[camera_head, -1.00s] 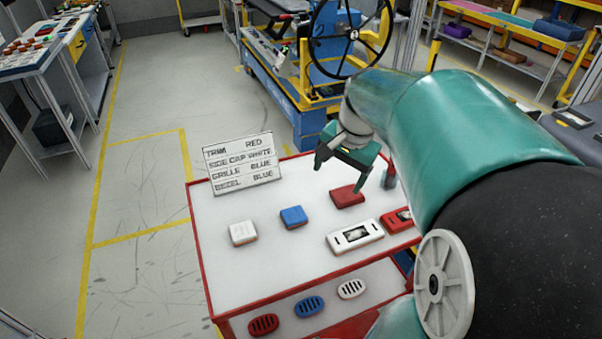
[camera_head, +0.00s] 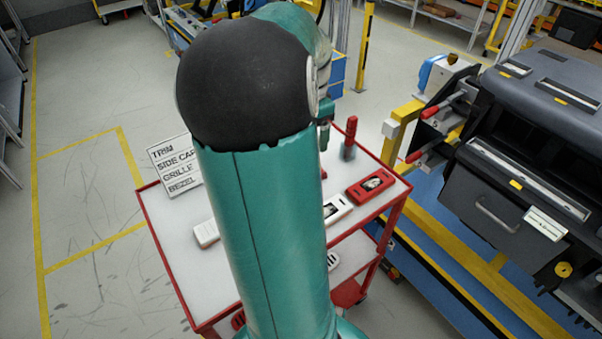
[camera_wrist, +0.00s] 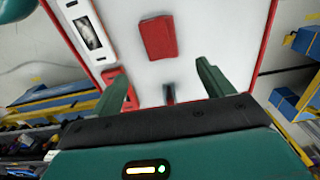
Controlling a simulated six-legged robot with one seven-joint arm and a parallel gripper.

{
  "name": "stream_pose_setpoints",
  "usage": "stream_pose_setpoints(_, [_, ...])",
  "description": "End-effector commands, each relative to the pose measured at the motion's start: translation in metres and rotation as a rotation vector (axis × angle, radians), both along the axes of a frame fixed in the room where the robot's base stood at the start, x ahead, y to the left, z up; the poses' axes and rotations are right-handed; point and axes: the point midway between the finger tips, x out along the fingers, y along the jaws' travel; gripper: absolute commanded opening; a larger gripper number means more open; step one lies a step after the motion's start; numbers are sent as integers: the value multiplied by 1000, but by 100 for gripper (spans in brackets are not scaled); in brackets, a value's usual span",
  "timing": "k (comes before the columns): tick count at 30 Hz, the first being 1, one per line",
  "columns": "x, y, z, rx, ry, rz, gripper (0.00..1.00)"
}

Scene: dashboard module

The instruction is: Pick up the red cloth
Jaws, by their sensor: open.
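A flat red piece with a soft rectangular outline (camera_wrist: 158,38) lies on the white cart top (camera_wrist: 195,25) in the wrist view. It looks like the folded red cloth, though its material is hard to tell. In the head view my arm hides nearly all of it. My gripper (camera_wrist: 163,70) is open and empty, its two green fingers apart. It is above the cart top, and the red piece shows beyond the fingertips, between their lines. The gripper is mostly hidden behind my arm in the head view.
A dark upright tool with a red top (camera_head: 349,138) stands at the cart's far corner, showing between my fingers in the wrist view. A red framed part (camera_head: 370,185) and a white one (camera_wrist: 88,35) lie nearby. A dark dashboard module (camera_head: 530,150) stands right of the cart.

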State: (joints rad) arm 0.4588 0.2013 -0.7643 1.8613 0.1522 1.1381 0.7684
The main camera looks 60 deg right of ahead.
Motion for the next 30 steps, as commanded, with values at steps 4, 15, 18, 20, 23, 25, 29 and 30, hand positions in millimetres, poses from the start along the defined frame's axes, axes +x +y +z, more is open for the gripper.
stream_pose_setpoints(4, [-4,1,-29,5,3,-4,80])
stream_pose_setpoints(15, [-2,2,-77,1,0,-1,80])
stream_pose_setpoints(18, [-1,3,-88,3,2,1,80])
stream_pose_setpoints(20, [0,4,-97,3,2,0,80])
stream_pose_setpoints(23, [0,4,-113,4,3,1,80])
stream_pose_setpoints(25, [2,4,-121,2,1,2,80])
stream_pose_setpoints(29, [2,4,-128,1,0,2,80])
stream_pose_setpoints(30, [2,4,-128,0,-1,3,80])
